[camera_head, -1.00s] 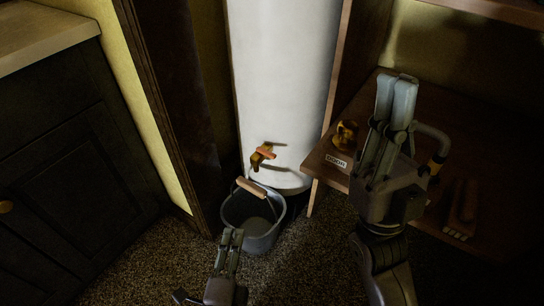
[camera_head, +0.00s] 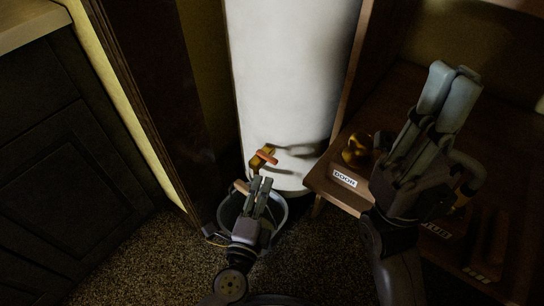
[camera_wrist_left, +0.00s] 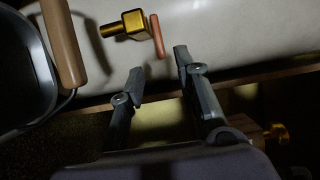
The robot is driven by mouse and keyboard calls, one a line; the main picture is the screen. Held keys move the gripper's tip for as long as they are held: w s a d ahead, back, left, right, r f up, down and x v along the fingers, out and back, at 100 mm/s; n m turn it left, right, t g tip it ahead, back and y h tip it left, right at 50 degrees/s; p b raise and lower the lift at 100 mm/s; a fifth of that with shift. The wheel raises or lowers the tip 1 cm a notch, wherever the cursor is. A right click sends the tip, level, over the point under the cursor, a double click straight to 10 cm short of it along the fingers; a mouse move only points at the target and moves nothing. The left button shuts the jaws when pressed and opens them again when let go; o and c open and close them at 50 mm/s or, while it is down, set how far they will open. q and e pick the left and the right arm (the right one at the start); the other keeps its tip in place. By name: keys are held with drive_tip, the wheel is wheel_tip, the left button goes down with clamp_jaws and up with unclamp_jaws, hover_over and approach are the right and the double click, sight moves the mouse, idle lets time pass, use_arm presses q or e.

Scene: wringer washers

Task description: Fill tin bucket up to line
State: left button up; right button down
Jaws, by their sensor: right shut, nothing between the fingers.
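The grey tin bucket (camera_head: 282,212) stands on the floor under the tap, partly hidden behind my left gripper. Its wooden handle grip (camera_head: 242,187) also shows in the left wrist view (camera_wrist_left: 64,45). The brass tap (camera_head: 258,162), with an orange-red lever (camera_head: 267,157), sticks out of the white tank (camera_head: 290,85). My left gripper (camera_head: 262,182) is in front of the bucket, just below the tap. In the left wrist view its fingers (camera_wrist_left: 159,64) are apart and empty, near the lever (camera_wrist_left: 157,37). My right gripper (camera_head: 455,70) is shut and empty over the shelf. No water or fill line is discernible.
A wooden shelf (camera_head: 322,185) right of the tank carries a brass object (camera_head: 357,149) and a label reading "DOOR" (camera_head: 344,178). A dark post (camera_head: 150,100) and dark cabinet (camera_head: 70,160) stand left. Speckled floor (camera_head: 140,260) is clear at lower left.

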sight(271, 163)
use_arm(q)
drive_tip(key=x, duration=1)
clamp_jaws()
